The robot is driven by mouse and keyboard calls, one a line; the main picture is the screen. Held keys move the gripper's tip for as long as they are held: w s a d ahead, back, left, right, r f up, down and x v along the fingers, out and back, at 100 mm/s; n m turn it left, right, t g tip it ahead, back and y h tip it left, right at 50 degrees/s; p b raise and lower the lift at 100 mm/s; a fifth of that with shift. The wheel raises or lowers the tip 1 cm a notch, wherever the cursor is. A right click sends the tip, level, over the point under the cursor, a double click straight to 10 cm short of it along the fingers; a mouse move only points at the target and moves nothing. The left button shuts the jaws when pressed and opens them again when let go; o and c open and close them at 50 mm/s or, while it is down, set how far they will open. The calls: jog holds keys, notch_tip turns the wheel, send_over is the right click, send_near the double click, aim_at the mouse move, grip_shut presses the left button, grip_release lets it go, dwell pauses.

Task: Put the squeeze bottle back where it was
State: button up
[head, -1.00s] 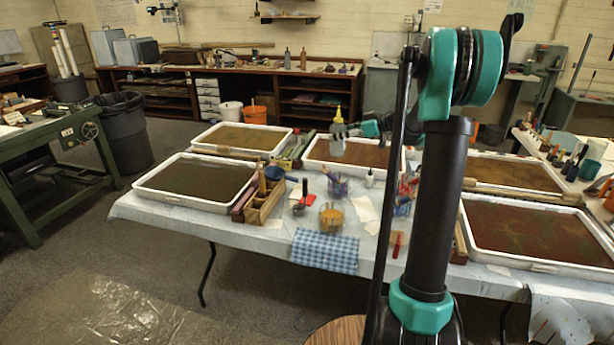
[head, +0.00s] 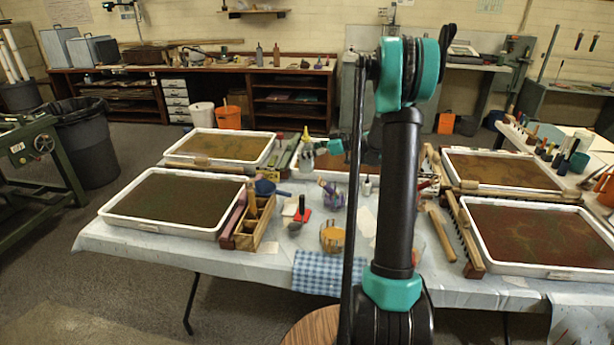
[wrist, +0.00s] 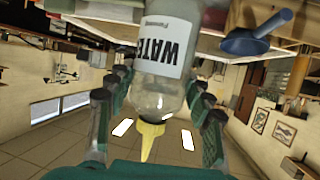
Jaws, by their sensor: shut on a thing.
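The squeeze bottle (head: 306,158) is clear and grey with a yellow nozzle; it is upright at the rear middle of the table, near the left end of the back middle tray (head: 327,188). The wrist view shows it upside down in the picture, with a white label reading "WATE" (wrist: 167,45) and the nozzle toward me. My gripper (wrist: 160,88) is shut on the bottle, one finger on each side. In the head view my gripper (head: 328,147) reaches it from the right. Whether the bottle's base touches the table is unclear.
Trays lie left (head: 130,222) and right (head: 500,262). A small white bottle (head: 367,187) stands nearby.

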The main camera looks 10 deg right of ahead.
notch_tip(320, 180, down, 10)
jog(key=shift+f, duration=0.1)
jog(key=o, duration=0.8)
jog(key=shift+c, duration=0.2)
jog(key=v, duration=1.2)
